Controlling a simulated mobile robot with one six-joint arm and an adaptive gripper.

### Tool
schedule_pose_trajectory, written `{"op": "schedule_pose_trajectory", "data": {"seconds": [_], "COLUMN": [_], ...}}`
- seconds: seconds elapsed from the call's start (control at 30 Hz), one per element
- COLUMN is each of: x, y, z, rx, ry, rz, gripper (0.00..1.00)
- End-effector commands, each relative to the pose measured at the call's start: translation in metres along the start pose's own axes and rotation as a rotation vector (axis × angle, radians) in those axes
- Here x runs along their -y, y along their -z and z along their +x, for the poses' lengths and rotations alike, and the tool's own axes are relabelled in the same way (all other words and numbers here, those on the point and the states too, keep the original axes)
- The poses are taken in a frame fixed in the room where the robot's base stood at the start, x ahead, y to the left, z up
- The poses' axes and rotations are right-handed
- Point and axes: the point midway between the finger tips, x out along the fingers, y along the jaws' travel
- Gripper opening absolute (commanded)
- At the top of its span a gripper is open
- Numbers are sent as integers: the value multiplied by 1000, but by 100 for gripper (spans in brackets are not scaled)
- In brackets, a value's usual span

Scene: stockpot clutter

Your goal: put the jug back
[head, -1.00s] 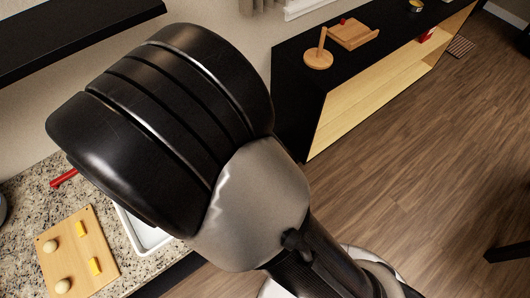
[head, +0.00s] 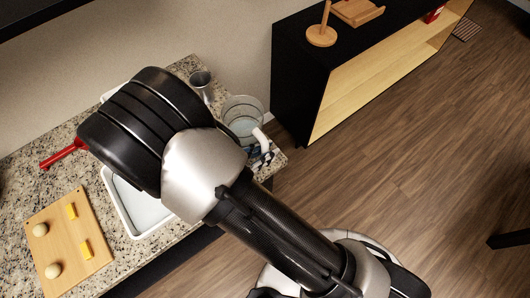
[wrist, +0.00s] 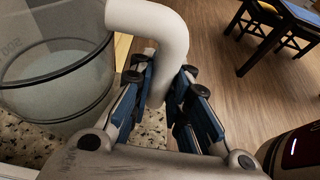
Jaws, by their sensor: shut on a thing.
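A clear jug (head: 240,108) with a white curved handle is at the far right corner of the granite counter. In the wrist view the jug (wrist: 48,80) fills the left side, roughly upright, with what looks like pale contents low inside. My gripper (wrist: 163,88) has its blue-padded fingers shut on the white handle (wrist: 158,30), one on each side. In the head view my gripper (head: 260,158) is partly hidden by my arm. Granite shows close below the jug; I cannot tell whether its base touches it.
A grey metal cup (head: 202,82) stands behind the jug. A white tray (head: 128,225), a red-handled thing (head: 62,155) and a wooden board (head: 70,240) with yellow blocks and pale balls lie left. A black shelf unit (head: 292,85) stands beyond a floor gap.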

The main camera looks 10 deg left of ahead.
Motion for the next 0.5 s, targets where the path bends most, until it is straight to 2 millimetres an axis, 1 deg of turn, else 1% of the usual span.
{"op": "schedule_pose_trajectory", "data": {"seconds": [0.2, 0.37, 0.4, 0.5], "x": [-1, -1, 0, 0], "y": [-2, 3, 3, 2], "z": [-1, 1, 1, 1], "rx": [2, 2, 0, 0], "ry": [-1, -1, -1, -1], "rz": [4, 3, 1, 1], "gripper": [0, 0, 19, 26]}}
